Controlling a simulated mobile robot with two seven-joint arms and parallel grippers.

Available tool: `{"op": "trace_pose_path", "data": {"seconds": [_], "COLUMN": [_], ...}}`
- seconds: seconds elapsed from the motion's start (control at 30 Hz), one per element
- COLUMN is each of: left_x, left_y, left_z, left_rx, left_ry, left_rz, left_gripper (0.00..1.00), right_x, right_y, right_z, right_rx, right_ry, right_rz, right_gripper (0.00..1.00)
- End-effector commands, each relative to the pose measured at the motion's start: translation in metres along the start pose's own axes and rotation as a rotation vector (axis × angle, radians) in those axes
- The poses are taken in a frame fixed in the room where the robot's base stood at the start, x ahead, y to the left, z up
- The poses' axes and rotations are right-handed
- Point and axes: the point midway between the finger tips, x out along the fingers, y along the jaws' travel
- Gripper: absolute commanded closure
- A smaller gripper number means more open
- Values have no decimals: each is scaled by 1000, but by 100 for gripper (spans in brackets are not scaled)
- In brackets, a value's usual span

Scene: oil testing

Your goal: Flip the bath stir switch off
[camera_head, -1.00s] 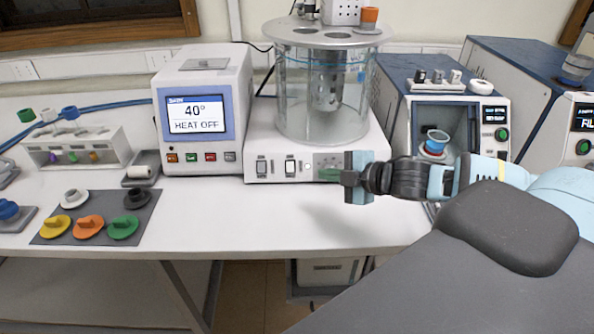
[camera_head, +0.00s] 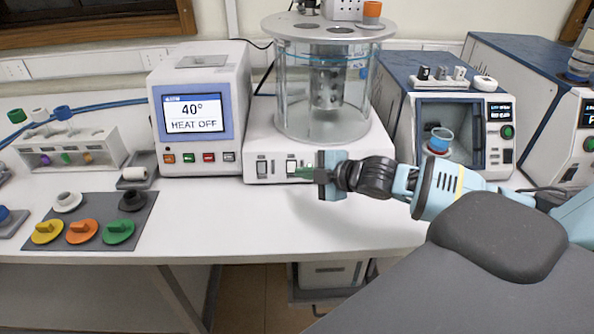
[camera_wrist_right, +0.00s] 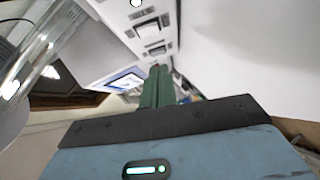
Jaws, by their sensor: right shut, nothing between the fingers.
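The glass bath (camera_head: 323,95) stands on a white base (camera_head: 345,150) whose front carries two rocker switches, a left one (camera_head: 262,168) and a right one (camera_head: 291,166). Their labels are too small to read, so I cannot tell which is the stir switch. My right gripper (camera_head: 303,171) is shut and empty, its green fingertips at the right switch; I cannot tell whether they touch it. In the right wrist view the green fingers (camera_wrist_right: 157,88) point toward the front panel, where a switch (camera_wrist_right: 155,48) shows near them. My left gripper is out of view.
A control unit (camera_head: 236,130) left of the bath displays 40° and HEAT OFF. A blue-topped instrument (camera_head: 497,152) stands right of the bath. Coloured stoppers lie on a grey mat (camera_head: 88,205) at the left. The white table (camera_head: 225,222) is clear before the bath.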

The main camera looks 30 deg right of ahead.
Motion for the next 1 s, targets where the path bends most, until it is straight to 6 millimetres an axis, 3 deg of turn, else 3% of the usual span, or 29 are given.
{"op": "trace_pose_path", "data": {"seconds": [0.13,0.4,1.0], "left_x": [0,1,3], "left_y": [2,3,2], "left_z": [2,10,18], "left_rx": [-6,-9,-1], "left_ry": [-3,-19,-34], "left_rz": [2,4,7], "left_gripper": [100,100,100], "right_x": [22,42,51], "right_y": [0,-1,0], "right_z": [-1,24,30], "right_rx": [2,0,-8], "right_ry": [1,-2,-1], "right_rz": [0,-2,7], "right_gripper": [100,100,100]}}
